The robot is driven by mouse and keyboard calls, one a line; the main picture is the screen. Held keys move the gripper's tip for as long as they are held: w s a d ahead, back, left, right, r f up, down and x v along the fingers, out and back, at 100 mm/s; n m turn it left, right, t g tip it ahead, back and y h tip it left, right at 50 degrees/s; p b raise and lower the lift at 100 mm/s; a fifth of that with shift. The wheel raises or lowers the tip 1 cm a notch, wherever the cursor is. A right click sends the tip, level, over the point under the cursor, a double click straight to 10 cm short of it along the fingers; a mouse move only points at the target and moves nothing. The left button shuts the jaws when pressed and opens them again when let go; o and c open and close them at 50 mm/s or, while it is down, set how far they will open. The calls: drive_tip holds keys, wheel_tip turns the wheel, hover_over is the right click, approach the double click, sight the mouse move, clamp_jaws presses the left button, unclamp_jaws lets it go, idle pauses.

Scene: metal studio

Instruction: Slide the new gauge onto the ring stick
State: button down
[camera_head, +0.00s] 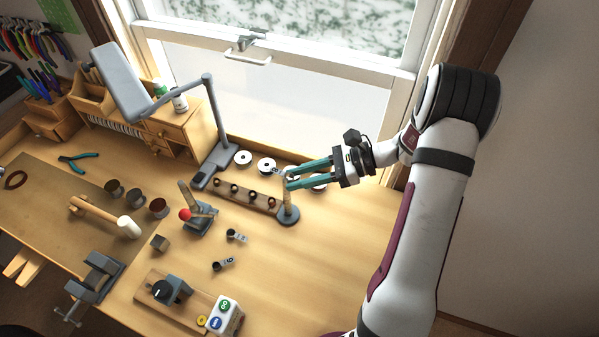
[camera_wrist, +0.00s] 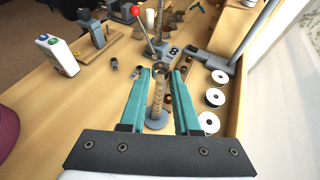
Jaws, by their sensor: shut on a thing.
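The wooden ring stick (camera_head: 288,199) stands upright on a round grey base (camera_head: 289,217); it also shows in the wrist view (camera_wrist: 158,97). My gripper (camera_head: 287,175) is at the stick's top, its teal fingers pointing left in the head view. It is shut on a small metal ring gauge (camera_wrist: 163,69) held between the fingertips. A tag marked 8 (camera_wrist: 174,50) shows beyond the fingertips. The held gauge is close to the stick's tip; I cannot tell whether the ring is around it. Two other tagged gauges (camera_head: 237,236) (camera_head: 223,264) lie on the bench.
A wooden rail with several dark rings (camera_head: 246,195) lies just left of the stick. White spools (camera_head: 243,157) line the back, beside the grey lamp (camera_head: 212,125). A red-knobbed lever tool (camera_head: 185,214) stands left. The bench right of the stick is clear.

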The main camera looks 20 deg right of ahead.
drive_tip(key=shift+s+f, duration=0.15)
drive_tip(key=shift+f, duration=0.35)
drive_tip(key=c, duration=0.6)
unclamp_jaws()
drive_tip(key=shift+r, duration=0.1)
drive_tip(key=v, duration=1.5)
drive_tip(key=shift+d+r, duration=0.2)
drive_tip(key=shift+d, duration=0.15)
drive_tip(key=shift+a, duration=0.1)
